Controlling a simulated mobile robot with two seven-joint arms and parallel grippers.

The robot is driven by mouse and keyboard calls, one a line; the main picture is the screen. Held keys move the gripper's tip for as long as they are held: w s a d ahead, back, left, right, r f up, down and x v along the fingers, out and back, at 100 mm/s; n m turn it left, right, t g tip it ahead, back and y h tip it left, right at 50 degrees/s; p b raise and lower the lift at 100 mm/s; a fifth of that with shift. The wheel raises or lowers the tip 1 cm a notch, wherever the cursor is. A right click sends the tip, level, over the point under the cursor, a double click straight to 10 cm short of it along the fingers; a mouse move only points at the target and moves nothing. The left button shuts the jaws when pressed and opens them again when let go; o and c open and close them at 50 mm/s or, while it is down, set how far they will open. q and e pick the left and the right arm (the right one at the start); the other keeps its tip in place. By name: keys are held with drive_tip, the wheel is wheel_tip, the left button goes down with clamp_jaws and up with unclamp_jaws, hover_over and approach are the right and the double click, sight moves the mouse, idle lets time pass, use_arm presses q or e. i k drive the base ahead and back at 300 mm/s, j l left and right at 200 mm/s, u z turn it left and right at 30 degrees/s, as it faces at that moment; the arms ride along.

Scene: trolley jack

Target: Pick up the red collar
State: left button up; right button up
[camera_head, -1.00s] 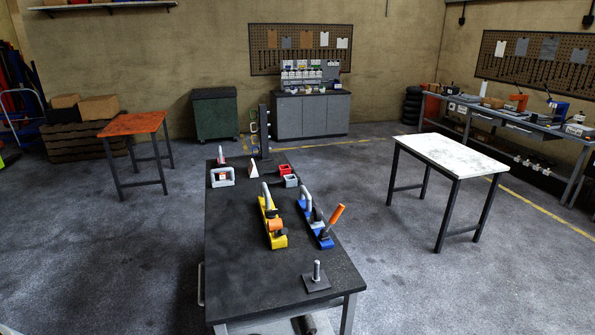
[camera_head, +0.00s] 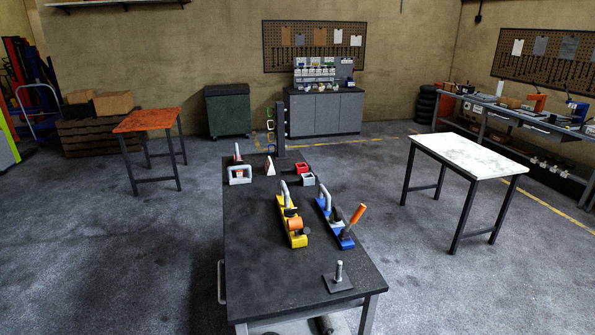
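A small red square hollow piece (camera_head: 302,173), which looks like the red collar, sits toward the far end of the black-topped workbench (camera_head: 258,272). A similar grey square piece (camera_head: 307,181) is right in front of it. They look very close together, and I cannot tell if they touch. Neither of my grippers shows in the head view.
A yellow jack (camera_head: 293,228) and a blue jack (camera_head: 340,232) lie mid-bench. A post on a plate (camera_head: 338,280) stands at the front right. A grey frame (camera_head: 240,175) and dark column (camera_head: 281,133) are at the back. The bench's front left is clear.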

sight(299, 169)
drive_tip(key=i+z, duration=0.3)
drive_tip(key=i, duration=4.95)
drive_tip(key=i+u, duration=0.25)
drive_tip(key=u, duration=0.2)
drive_tip(key=i+l+u, duration=0.1)
drive_tip(key=u, duration=0.35)
drive_tip(key=i+l+u, duration=0.25)
drive_tip(key=u, duration=0.2)
drive_tip(key=i+l+u, duration=0.25)
drive_tip(key=u, duration=2.1)
